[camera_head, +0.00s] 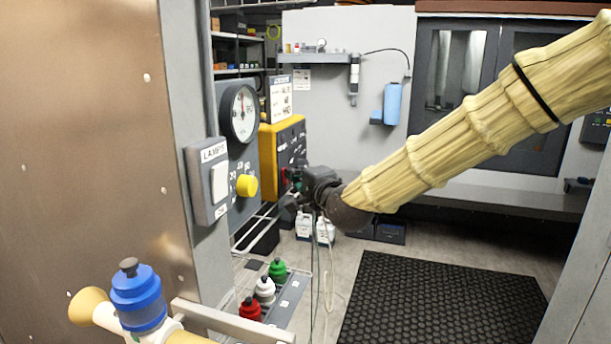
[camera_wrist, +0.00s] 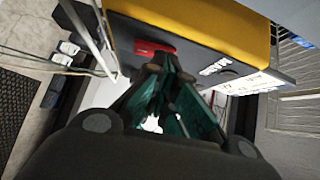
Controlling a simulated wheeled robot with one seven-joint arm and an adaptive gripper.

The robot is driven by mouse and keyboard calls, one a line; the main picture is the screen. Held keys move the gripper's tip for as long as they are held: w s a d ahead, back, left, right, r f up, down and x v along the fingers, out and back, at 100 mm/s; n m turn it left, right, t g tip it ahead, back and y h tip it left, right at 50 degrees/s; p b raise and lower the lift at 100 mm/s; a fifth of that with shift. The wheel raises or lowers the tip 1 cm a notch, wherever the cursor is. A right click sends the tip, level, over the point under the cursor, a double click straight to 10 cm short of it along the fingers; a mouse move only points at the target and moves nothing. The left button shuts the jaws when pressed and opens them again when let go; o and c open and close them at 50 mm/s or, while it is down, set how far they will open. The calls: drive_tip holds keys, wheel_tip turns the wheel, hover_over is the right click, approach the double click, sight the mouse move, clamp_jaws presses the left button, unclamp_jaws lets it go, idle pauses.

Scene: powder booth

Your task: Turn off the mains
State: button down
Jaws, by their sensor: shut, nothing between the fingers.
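A yellow box (camera_head: 267,165) with a dark front panel is mounted at the wall on the left, and it fills the top of the wrist view (camera_wrist: 205,22). A red switch part (camera_head: 284,183) is low on the panel, and it also shows in the wrist view (camera_wrist: 154,47).
A grey LAMPS switch (camera_head: 218,184), a round gauge (camera_head: 241,113) and a yellow knob (camera_head: 246,186) are left of the box.

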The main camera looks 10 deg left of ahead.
drive_tip(key=w+d+r+b+v, duration=0.1)
drive_tip(key=b+v, duration=0.3)
drive_tip(key=v, duration=0.9)
drive_tip(key=shift+w+d+b, duration=0.3)
drive_tip(key=shift+d, duration=0.35)
